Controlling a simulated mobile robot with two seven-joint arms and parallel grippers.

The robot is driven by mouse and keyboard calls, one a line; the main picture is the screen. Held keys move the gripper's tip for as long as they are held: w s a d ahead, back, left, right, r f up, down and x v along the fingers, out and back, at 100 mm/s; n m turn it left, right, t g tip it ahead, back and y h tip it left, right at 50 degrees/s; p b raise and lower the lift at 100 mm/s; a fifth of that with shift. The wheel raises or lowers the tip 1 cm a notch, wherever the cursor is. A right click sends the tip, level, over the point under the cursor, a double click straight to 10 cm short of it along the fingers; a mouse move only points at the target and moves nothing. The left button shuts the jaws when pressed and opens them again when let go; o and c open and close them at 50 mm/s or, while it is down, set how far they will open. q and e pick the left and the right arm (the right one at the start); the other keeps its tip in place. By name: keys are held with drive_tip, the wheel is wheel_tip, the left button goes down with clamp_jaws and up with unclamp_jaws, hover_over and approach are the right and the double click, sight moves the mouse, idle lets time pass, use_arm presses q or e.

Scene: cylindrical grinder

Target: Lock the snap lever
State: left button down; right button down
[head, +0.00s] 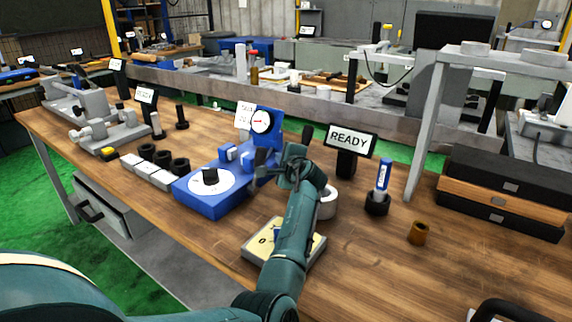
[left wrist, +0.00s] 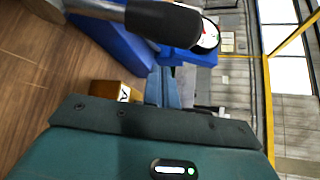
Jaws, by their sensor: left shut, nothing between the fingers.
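The blue fixture (head: 210,200) with a white dial plate and black knob stands mid-bench. A round gauge (head: 262,121) sits on its blue upright. In the left wrist view a lever with a black grip (left wrist: 163,20) on a metal rod crosses the top, and the gauge (left wrist: 208,35) shows beyond its end. My left gripper (head: 292,158) is just right of the upright in the head view, partly covering it. It is shut and empty, and the black grip lies apart from my fingers (left wrist: 163,86). Whether the lever is locked cannot be told. My right gripper is not in view.
A READY sign (head: 347,141), a blue bottle in a black holder (head: 377,203) and a brown cup (head: 419,233) stand to the right. A yellow-faced pad (head: 254,242) lies partly under my left arm. Stacked drawers (head: 500,195) are far right.

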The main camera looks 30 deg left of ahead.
use_arm(q)
drive_tip(key=shift+w+a+f, duration=0.2)
drive_tip(key=shift+w+a, duration=0.25)
drive_tip(key=shift+a, duration=0.05)
drive_tip(key=shift+w+a, duration=0.15)
drive_tip(key=shift+a, duration=0.1)
drive_tip(key=s, duration=0.1)
drive_tip(key=s+r+p, duration=0.1)
drive_tip(key=s, duration=0.1)
drive_tip(key=shift+s+r+p, duration=0.25)
drive_tip(key=shift+s+p, duration=0.05)
drive_tip(key=shift+p, duration=0.1)
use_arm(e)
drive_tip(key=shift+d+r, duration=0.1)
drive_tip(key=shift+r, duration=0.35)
use_arm(q)
drive_tip(key=shift+a, duration=0.1)
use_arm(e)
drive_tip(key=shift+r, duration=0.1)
